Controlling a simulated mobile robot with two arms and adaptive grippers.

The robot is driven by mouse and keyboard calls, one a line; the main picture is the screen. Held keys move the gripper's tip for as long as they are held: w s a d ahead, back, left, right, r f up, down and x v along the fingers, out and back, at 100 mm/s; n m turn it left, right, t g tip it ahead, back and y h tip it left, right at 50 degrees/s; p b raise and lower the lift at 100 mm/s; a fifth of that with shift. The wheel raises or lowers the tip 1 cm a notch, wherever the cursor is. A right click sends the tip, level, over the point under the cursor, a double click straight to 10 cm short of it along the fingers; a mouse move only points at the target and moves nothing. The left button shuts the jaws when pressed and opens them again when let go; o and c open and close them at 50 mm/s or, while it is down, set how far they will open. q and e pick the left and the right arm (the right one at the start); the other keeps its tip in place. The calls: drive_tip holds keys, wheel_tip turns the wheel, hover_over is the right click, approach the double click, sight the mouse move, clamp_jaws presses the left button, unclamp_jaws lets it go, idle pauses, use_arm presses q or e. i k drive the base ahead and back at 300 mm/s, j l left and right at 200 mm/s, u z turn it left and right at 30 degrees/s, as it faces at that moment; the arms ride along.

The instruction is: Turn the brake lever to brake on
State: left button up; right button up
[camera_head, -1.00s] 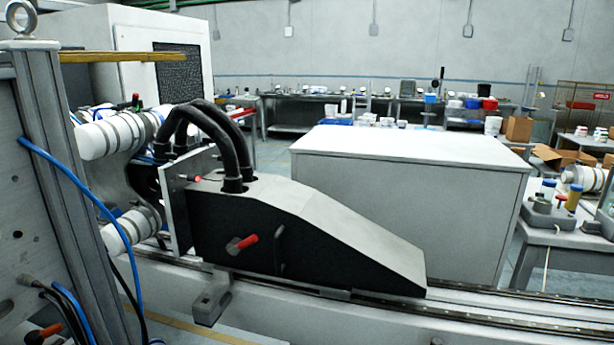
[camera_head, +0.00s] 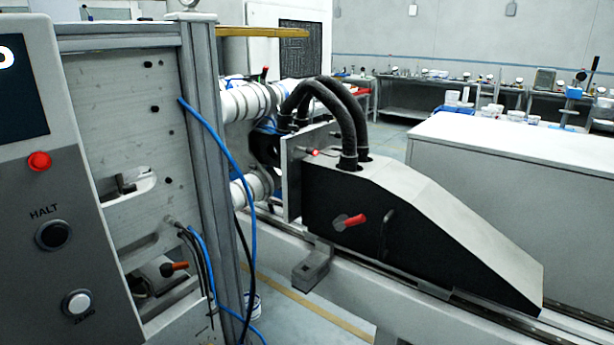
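A red-handled lever (camera_head: 350,220) sits on the dark side of the wedge-shaped carriage (camera_head: 425,245). Its handle points right and slightly up. A second lever with an orange-red handle (camera_head: 174,268) sits low in the machine frame at the left, its handle roughly level. No readable label shows which one is the brake lever. A small red-tipped part (camera_head: 315,152) is at the carriage's upper left. Neither of my grippers is in view.
The control panel (camera_head: 65,215) at the left has a red button, a HALT button and a ZERO button. Blue and black hoses hang beside the frame post (camera_head: 200,130). The carriage stands on a long rail (camera_head: 420,290). A large white cabinet (camera_head: 500,150) stands behind it.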

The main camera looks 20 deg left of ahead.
sight(350, 223)
drive_tip(key=j+u, duration=0.2)
drive_tip(key=u, duration=0.15)
drive_tip(key=j+u, duration=0.2)
drive_tip(key=u, duration=0.2)
drive_tip(key=i+j+u, duration=0.1)
drive_tip(key=u, duration=0.25)
